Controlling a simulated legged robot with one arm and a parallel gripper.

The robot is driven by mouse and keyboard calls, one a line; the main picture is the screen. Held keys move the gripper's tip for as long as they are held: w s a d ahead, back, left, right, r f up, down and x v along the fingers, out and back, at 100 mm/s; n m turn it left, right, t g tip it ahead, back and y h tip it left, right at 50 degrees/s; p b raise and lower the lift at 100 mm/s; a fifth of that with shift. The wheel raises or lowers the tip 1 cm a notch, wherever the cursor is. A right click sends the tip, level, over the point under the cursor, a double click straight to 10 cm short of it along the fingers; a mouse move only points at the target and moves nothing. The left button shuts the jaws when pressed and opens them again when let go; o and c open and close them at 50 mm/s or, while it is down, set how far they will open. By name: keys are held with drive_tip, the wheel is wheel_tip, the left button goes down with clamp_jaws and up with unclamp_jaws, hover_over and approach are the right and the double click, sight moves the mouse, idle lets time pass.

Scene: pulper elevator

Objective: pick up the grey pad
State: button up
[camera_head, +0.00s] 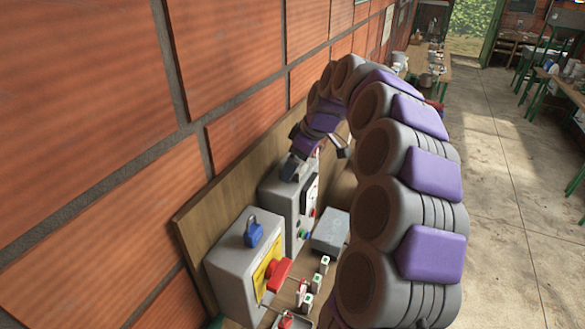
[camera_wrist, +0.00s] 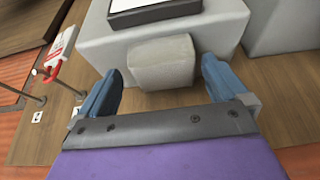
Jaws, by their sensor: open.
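A light grey block (camera_wrist: 162,62), which looks like the grey pad, shows in the wrist view against a larger grey box (camera_wrist: 215,25). My gripper (camera_wrist: 160,88) is open, with one blue finger to each side of the block's near end. The fingers look apart from it, and nothing is held. In the head view my gripper (camera_head: 315,163) hangs at the top of the farther grey control box (camera_head: 277,203). I cannot make out the pad there.
A nearer grey box (camera_head: 228,268) carries a blue padlock (camera_head: 254,234) and a red knob (camera_head: 279,275). Several small tagged pegs stand beside it, near a grey case (camera_head: 331,231). A brick wall (camera_head: 90,120) is close on the left. Open floor (camera_head: 510,170) lies right.

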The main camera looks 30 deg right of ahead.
sight(298, 171)
drive_tip(key=shift+s+d, duration=0.1)
drive_tip(key=shift+d, duration=0.35)
drive_tip(key=shift+c, duration=1)
drive_tip(key=shift+a, duration=0.1)
drive_tip(key=shift+c, duration=0.8)
drive_tip(key=shift+a, duration=0.95)
drive_tip(key=c, duration=0.4)
drive_tip(key=shift+a+r, duration=0.1)
drive_tip(key=shift+a, duration=0.1)
drive_tip(key=shift+c, duration=1.4)
drive_tip(key=shift+d, duration=0.8)
drive_tip(key=shift+d+r, duration=0.2)
drive_tip(key=shift+d, duration=0.15)
drive_tip(key=shift+a+r+b, duration=0.4)
drive_tip(key=shift+a+r, duration=0.45)
drive_tip(key=shift+r, duration=0.55)
drive_tip(key=shift+s+a+r, duration=0.1)
drive_tip(key=shift+r, duration=0.05)
drive_tip(key=s, duration=0.2)
drive_tip(key=s+d+b, duration=0.1)
drive_tip(key=s, duration=0.1)
drive_tip(key=shift+d+r, duration=0.1)
drive_tip(key=shift+d, duration=0.1)
drive_tip(key=s+a+r+b, duration=0.1)
drive_tip(key=s+b, duration=0.1)
drive_tip(key=s, duration=0.9)
drive_tip(key=shift+s, duration=0.4)
